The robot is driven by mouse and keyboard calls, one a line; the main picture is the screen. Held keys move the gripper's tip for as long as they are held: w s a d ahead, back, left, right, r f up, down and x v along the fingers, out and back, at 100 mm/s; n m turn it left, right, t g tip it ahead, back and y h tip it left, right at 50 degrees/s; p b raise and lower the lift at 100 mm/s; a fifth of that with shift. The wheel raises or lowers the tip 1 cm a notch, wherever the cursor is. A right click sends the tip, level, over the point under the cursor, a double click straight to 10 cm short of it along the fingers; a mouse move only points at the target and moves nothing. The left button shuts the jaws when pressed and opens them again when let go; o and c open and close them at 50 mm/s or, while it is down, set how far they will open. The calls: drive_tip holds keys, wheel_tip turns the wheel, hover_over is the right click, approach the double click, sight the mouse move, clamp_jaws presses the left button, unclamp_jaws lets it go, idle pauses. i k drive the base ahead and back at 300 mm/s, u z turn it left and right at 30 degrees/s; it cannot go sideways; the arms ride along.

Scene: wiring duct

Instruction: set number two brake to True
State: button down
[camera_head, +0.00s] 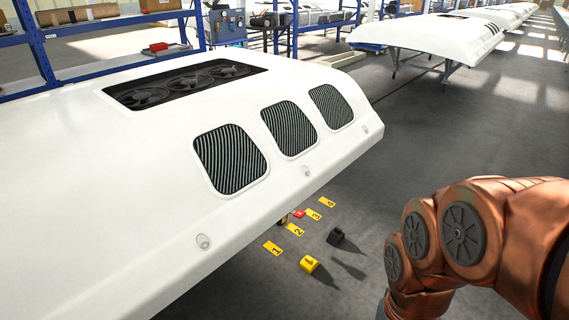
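A small red piece (299,213) shows between labels 2 and 3. A small dark and yellow part (283,220) shows beside label 2, partly hidden by the white unit. Which part is the number two brake, and its state, I cannot tell. A yellow block (309,264) and a black block (337,236) stand on the floor to the right of the labels. My gripper is out of view.
The large white unit (110,210) with fans and three grilles fills the left and overhangs the labels. My orange arm is at the lower right. Grey floor (420,130) is open on the right. Blue racks (60,40) stand behind.

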sight(300, 215)
drive_tip(key=z, duration=0.55)
drive_tip(key=k, duration=0.6)
drive_tip(key=z, duration=0.6)
drive_tip(key=i, duration=1.55)
drive_tip(key=u, duration=1.35)
drive_tip(key=i, duration=0.9)
drive_tip(key=u, duration=0.85)
